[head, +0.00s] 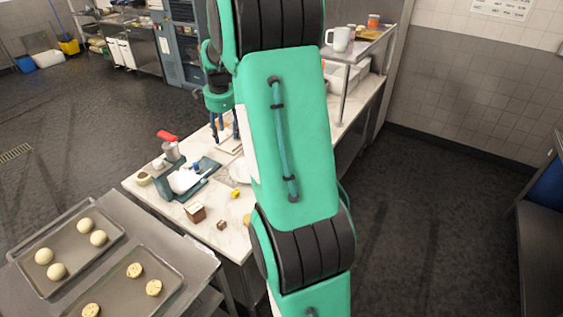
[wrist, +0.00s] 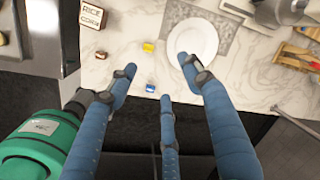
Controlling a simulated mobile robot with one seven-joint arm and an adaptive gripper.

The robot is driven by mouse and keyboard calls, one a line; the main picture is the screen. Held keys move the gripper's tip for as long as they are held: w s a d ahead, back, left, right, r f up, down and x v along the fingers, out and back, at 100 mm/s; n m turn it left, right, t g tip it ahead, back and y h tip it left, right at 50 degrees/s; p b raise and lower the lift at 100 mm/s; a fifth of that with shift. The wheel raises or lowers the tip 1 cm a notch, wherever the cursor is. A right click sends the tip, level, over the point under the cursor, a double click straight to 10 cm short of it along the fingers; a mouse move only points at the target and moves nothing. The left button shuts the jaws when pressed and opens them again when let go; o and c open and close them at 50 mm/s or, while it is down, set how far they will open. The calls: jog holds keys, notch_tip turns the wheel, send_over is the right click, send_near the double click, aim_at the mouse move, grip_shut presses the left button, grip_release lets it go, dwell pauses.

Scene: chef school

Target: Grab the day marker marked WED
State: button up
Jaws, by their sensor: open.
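Small blocks lie on the marble counter, their lettering too small to read, so I cannot tell which is marked WED. In the wrist view there is a yellow block (wrist: 148,47), a blue-and-white block (wrist: 150,87) near the counter's front edge, and a small brown block (wrist: 101,55). The yellow block also shows in the head view (head: 235,194). My gripper (wrist: 157,70) has its blue fingers spread wide and empty, above the counter edge. The blue-and-white block appears between the fingers; the yellow one lies just beyond. In the head view, my arm hides part of the counter.
A brown box lettered RICE CORN (wrist: 91,14) stands at the left. A white plate (wrist: 194,45) lies near the right fingertip. A scale-like appliance (head: 184,180) stands on the counter. Trays of dough (head: 60,245) sit on the metal table at left. Open floor lies right.

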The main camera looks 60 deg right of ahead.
jog(key=s+d+f+m+p, duration=0.2)
jog(key=d+f+m, duration=0.2)
jog(key=d, duration=0.5)
jog(key=s+d+f+m+g+p, duration=0.1)
jog(key=s+d+f+m+p, duration=0.2)
jog(key=d+f, duration=0.4)
jog(key=s+d+f+m+y+p, duration=0.1)
jog(key=d+f+m, duration=0.4)
jog(key=d, duration=0.7)
jog(key=shift+s+d+f+p, duration=0.2)
jog(key=shift+s+f+p, duration=0.65)
jog(key=shift+s, duration=0.35)
jog(key=shift+f+p, duration=0.35)
jog(key=shift+f, duration=3.85)
jog(key=shift+f, duration=0.1)
jog(key=shift+a+f+p, duration=0.2)
jog(key=shift+f+p, duration=0.25)
jog(key=shift+f, duration=2)
jog(key=shift+c, duration=0.5)
